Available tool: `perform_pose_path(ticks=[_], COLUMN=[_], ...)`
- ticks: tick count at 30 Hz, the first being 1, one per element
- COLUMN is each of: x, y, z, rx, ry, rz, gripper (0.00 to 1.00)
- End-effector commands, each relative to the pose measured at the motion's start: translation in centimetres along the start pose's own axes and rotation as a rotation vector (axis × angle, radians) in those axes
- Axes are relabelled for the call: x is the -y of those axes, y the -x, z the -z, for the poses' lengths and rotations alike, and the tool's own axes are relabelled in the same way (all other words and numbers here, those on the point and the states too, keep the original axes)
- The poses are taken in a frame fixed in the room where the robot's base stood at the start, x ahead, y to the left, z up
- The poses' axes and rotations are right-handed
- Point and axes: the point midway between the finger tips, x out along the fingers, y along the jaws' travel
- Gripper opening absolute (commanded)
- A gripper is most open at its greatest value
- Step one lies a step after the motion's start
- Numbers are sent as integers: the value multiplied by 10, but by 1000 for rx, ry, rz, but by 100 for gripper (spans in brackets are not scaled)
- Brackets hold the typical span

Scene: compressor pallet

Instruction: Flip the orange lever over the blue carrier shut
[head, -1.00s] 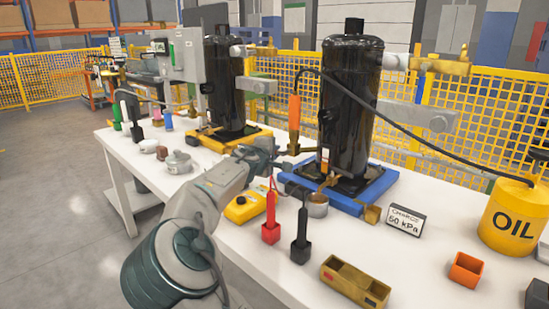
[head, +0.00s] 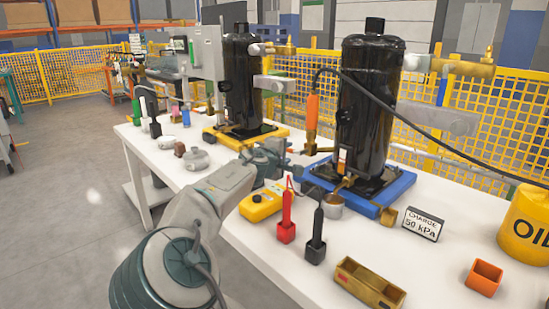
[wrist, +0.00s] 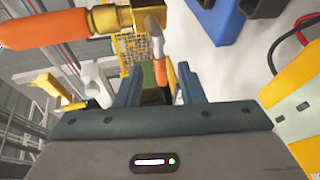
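The orange lever (head: 312,112) stands upright on a brass valve body (head: 310,146), left of the black compressor (head: 369,115) on the blue carrier (head: 396,189). In the wrist view the lever's orange grip (wrist: 40,32) reaches in from the upper left, joined to the brass body (wrist: 122,17). My gripper (head: 287,150) is just left of the valve body in the head view. In the wrist view my gripper (wrist: 160,85) is open, with its fingers apart. A grey rod and a smaller orange piece (wrist: 159,71) show between or beyond the fingers; I cannot tell their depth. No hold on the lever shows.
A yellow meter (head: 262,205), red probe (head: 287,225) and black probe (head: 317,240) are near my arm. A brass tray (head: 369,283), charge sign (head: 422,224), orange box (head: 484,277) and oil can (head: 525,230) stand to the right. A black hose arcs past the compressor.

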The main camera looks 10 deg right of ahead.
Motion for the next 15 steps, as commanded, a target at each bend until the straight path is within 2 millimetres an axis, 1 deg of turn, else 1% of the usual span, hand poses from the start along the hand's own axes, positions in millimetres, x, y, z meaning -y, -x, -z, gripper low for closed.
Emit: perform_pose_path(ticks=[1,3,12,15], x=[-1,-1,-1,-1], y=[10,20,66,78], z=[1,1,0,0], rx=[-2,-2,-1,0], ry=[1,0,1,1], rz=[1,0,0,0], gripper=[35,35,35,35])
